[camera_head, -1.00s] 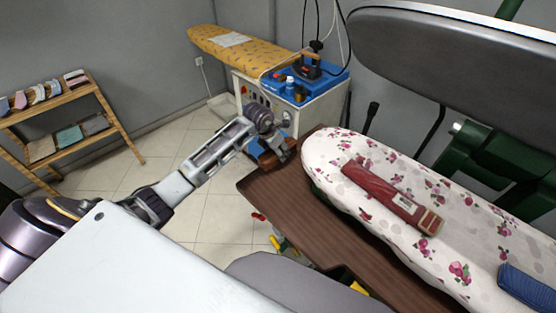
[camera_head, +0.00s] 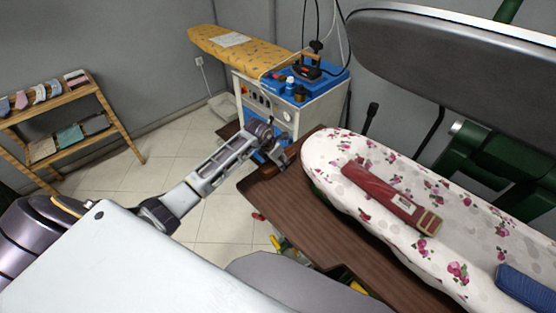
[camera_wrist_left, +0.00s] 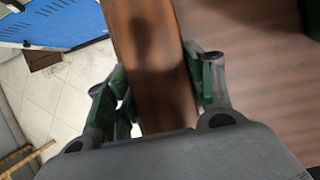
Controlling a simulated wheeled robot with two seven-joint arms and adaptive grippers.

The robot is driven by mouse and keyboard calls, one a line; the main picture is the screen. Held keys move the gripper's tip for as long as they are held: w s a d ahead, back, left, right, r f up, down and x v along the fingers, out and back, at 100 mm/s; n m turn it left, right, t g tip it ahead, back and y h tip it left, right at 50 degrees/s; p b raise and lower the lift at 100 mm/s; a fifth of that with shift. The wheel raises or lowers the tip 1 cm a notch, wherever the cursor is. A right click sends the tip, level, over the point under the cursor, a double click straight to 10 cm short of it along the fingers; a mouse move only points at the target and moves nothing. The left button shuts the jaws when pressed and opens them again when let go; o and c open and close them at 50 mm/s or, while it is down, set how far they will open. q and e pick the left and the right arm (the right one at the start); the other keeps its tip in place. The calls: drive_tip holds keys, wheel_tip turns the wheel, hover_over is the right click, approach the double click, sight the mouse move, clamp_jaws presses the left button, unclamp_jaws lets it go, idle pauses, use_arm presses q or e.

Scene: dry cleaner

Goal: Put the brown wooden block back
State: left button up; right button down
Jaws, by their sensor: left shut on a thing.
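The brown wooden block (camera_wrist_left: 150,55) lies between the fingers of my left gripper (camera_wrist_left: 160,90) in the left wrist view. The fingers are shut on its two long sides, and the block reaches forward out of the top of that view. In the head view my left gripper (camera_head: 281,155) is at the far left corner of the brown ribbed table (camera_head: 300,215). The block is mostly hidden there by the gripper and arm. I cannot tell whether it touches the table. My right gripper is not in view.
A dark press head (camera_head: 450,60) hangs above. Behind is a white cabinet with a blue top (camera_head: 327,82). A wooden shelf (camera_head: 85,135) stands left.

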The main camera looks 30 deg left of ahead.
use_arm(q)
drive_tip(key=shift+f, duration=0.15)
drive_tip(key=o, duration=0.9)
drive_tip(key=shift+r, duration=0.2)
drive_tip(key=shift+b+v, duration=0.4)
drive_tip(key=shift+v, duration=5.5)
